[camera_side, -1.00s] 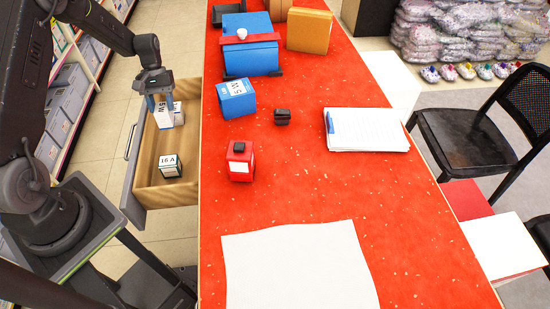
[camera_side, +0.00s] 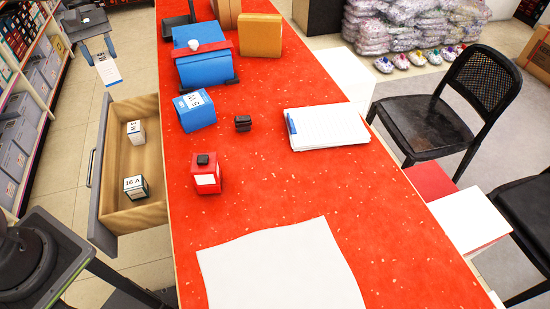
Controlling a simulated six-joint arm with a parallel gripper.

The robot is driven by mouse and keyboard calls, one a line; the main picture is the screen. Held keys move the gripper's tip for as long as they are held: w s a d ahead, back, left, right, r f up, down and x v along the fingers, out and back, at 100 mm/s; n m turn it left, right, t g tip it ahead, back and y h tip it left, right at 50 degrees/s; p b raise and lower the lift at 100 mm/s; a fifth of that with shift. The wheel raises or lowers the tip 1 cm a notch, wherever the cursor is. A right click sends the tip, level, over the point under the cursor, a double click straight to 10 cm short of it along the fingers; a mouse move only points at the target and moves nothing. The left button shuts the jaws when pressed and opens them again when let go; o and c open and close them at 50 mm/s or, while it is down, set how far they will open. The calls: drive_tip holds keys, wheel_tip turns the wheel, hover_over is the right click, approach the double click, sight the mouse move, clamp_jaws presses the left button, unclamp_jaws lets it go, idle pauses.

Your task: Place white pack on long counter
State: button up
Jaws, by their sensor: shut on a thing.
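My gripper (camera_side: 97,50) is at the upper left, raised over the floor beyond the open drawer. Its blue fingers are shut on a white pack (camera_side: 107,71), a flat white piece with small dark print that hangs below the fingers. The long counter (camera_side: 270,185) has a red speckled top and runs down the middle of the view. The pack is left of the counter and apart from it.
The open wooden drawer (camera_side: 152,213) holds a small white box (camera_side: 135,132) and a 16 A box (camera_side: 136,187). On the counter are a blue-and-white box (camera_side: 195,111), a red box (camera_side: 207,175), a notepad (camera_side: 326,128) and a white sheet (camera_side: 280,268). Bare red surface lies between them.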

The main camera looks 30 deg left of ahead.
drive_tip(key=w+d+n+t, duration=0.3)
drive_tip(key=w+d+n, duration=0.2)
drive_tip(key=w+n, duration=0.25)
drive_tip(key=w+d+n+t, duration=0.2)
drive_tip(key=w+d+n, duration=0.3)
drive_tip(key=w+n, duration=0.25)
drive_tip(key=shift+y, duration=0.3)
drive_tip(key=shift+w+d+f, duration=1)
drive_tip(key=shift+d+f, duration=0.65)
drive_tip(key=shift+f, duration=0.95)
drive_tip(key=shift+w+d+f, duration=1)
drive_tip(key=shift+d+f, duration=0.65)
drive_tip(key=shift+f, duration=0.95)
drive_tip(key=shift+w+d+f, duration=1)
drive_tip(key=shift+d+f, duration=0.65)
drive_tip(key=shift+f, duration=0.95)
drive_tip(key=shift+f, duration=0.2)
drive_tip(key=o, duration=0.9)
drive_tip(key=shift+o, duration=0.2)
